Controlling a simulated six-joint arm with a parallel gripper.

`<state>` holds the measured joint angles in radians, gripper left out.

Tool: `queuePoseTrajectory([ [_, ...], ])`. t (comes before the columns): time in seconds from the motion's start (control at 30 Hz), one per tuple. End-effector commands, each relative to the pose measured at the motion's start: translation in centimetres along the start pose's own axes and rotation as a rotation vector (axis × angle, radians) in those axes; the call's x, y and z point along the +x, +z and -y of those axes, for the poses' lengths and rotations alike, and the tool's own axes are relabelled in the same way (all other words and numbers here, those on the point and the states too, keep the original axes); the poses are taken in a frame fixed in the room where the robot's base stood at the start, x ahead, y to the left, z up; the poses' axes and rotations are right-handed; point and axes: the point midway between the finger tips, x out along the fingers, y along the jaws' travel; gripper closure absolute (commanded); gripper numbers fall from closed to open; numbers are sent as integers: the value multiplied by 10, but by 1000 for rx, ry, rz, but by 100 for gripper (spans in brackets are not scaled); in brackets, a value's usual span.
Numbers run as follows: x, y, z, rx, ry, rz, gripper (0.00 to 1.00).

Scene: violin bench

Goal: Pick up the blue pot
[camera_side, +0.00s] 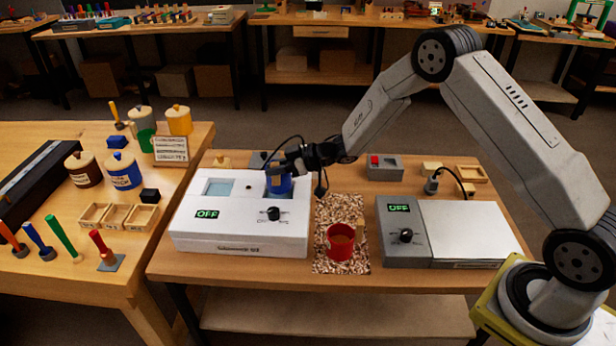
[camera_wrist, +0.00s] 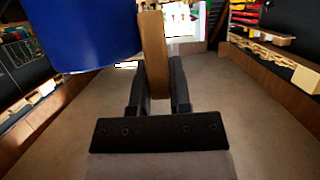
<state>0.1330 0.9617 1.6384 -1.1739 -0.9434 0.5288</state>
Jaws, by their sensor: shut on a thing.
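The blue pot (camera_side: 279,184) is at the right-hand opening of the white box in the side view. My gripper (camera_side: 293,163) reaches it from the right and is shut on its handle. In the wrist view the jaws (camera_wrist: 157,85) close on both sides of the wooden handle (camera_wrist: 154,50), and the blue pot wall (camera_wrist: 95,30) fills the upper left. I cannot tell whether the pot's bottom still sits in the opening or is clear of it.
The white box (camera_side: 240,240) shows OFF and has a dial. A red pot (camera_side: 340,243) stands on a speckled mat (camera_side: 325,265). A grey unit (camera_side: 402,240) showing OFF is to the right. A side table with jars (camera_side: 83,168) is at the left.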

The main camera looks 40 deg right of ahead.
Motion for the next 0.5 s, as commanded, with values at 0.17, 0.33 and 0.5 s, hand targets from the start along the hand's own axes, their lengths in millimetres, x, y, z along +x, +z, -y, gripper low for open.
queuePoseTrajectory([
  [0.17, -19, -14, 11, 0, 1, -1, 100],
  [0.33, -39, -30, 23, 0, 1, 0, 100],
  [0.5, -61, -42, 36, 1, 1, 1, 100],
])
